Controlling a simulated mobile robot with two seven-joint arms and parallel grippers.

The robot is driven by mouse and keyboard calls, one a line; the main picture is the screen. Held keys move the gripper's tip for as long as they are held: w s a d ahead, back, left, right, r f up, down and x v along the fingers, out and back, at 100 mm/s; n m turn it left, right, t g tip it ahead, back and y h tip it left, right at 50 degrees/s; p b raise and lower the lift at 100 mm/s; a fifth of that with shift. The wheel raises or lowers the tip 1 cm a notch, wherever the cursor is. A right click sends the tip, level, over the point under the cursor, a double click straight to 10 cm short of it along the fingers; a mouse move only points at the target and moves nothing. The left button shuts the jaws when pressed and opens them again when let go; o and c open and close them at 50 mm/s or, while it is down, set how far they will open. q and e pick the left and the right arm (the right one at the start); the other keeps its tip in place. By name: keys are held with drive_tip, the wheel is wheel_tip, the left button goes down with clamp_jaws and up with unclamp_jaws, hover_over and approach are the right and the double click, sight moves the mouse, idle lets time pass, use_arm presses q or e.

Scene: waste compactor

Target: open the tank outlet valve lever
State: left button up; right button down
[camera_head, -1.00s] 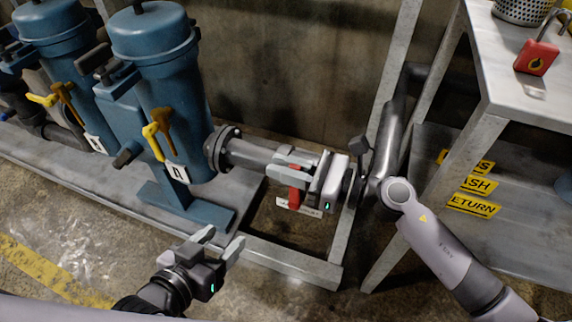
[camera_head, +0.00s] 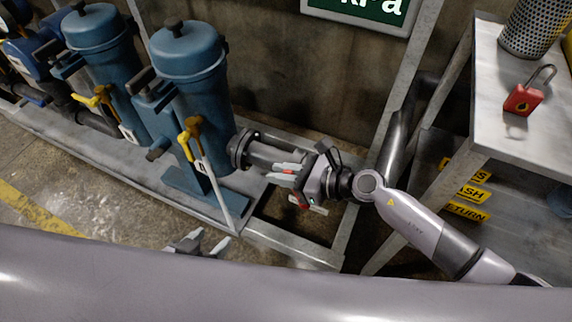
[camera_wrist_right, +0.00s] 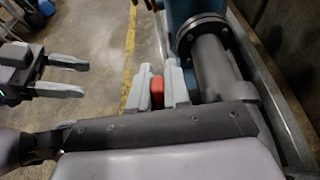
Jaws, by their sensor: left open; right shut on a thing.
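The red outlet valve lever (camera_head: 304,202) is on the grey outlet pipe (camera_head: 272,156) at the right of the blue tanks. My right gripper (camera_head: 279,173) is shut on the lever, and part of the red shows between its fingers. In the right wrist view the red lever (camera_wrist_right: 157,92) stands between both pale fingertips. The gripper hides much of the valve, so I cannot tell the lever's exact angle. My left gripper (camera_head: 205,243) is open and empty above the floor, partly hidden by my own arm. It also shows in the right wrist view (camera_wrist_right: 75,78).
Blue tanks (camera_head: 200,90) with yellow-handled valves (camera_head: 191,130) stand on a steel frame (camera_head: 285,251). A grey table (camera_head: 500,130) at the right carries a red padlock (camera_head: 522,98) and a perforated cup (camera_head: 535,28). A green display (camera_head: 360,10) hangs at the top.

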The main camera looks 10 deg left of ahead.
drive_tip(key=shift+f, duration=0.1)
drive_tip(key=c, duration=1.2)
unclamp_jaws()
drive_tip(key=shift+p+v, duration=0.5)
drive_tip(key=shift+v, duration=3.1)
drive_tip(key=shift+s, duration=0.1)
